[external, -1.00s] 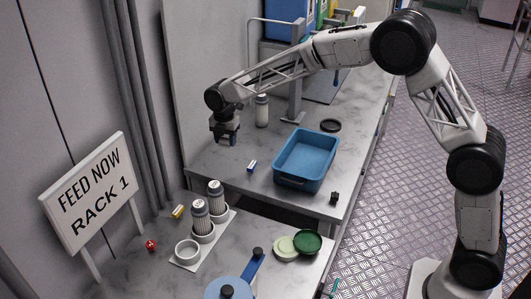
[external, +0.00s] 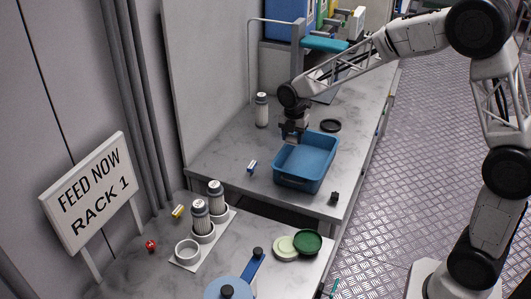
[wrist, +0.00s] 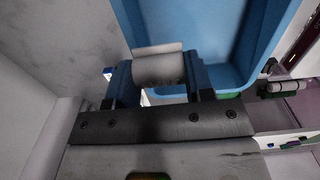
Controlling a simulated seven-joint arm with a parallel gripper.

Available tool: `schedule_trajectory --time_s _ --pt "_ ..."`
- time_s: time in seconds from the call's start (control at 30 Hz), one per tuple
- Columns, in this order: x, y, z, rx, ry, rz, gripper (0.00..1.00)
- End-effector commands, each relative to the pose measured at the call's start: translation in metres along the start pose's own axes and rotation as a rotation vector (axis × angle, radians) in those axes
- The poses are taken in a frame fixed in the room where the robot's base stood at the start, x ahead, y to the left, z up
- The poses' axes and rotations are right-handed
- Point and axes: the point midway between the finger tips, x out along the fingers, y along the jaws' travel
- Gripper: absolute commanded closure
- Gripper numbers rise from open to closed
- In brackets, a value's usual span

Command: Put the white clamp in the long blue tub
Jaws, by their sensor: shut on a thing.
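The long blue tub (external: 292,182) stands on the grey marbled bench; its inside looks empty where it shows. My gripper (external: 291,139) is above the tub's back left rim, pointing down. In the wrist view my gripper (wrist: 160,78) has its two blue fingers shut on the white clamp (wrist: 158,68), a pale rounded piece with a flat lip. Beyond the clamp, the tub's blue floor and walls (wrist: 262,48) fill the upper middle of that view. In the external view the clamp cannot be made out between the fingers.
A white bottle (external: 261,110) stands behind the gripper, and a black ring (external: 330,126) lies behind the tub. A small blue and white block (external: 252,167) lies left of the tub, and a small dark piece (external: 334,197) right of its front. A bottle rack (external: 187,262) stands on the nearer bench.

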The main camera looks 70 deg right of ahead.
Motion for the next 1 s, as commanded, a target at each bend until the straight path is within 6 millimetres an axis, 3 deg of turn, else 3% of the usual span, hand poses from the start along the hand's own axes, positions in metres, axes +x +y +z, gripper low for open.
schedule_trajectory --time_s 0.1,0.3,0.8,1.0 --pt "0.0 -0.025 0.006 0.009 0.0 0.001 0.74" --pt "0.002 -0.049 0.01 0.017 0.0 0.0 0.74" --pt "0.004 -0.054 0.011 0.018 0.0 0.0 0.74" --pt "0.02 -0.054 0.011 0.018 0.001 -0.002 0.74"
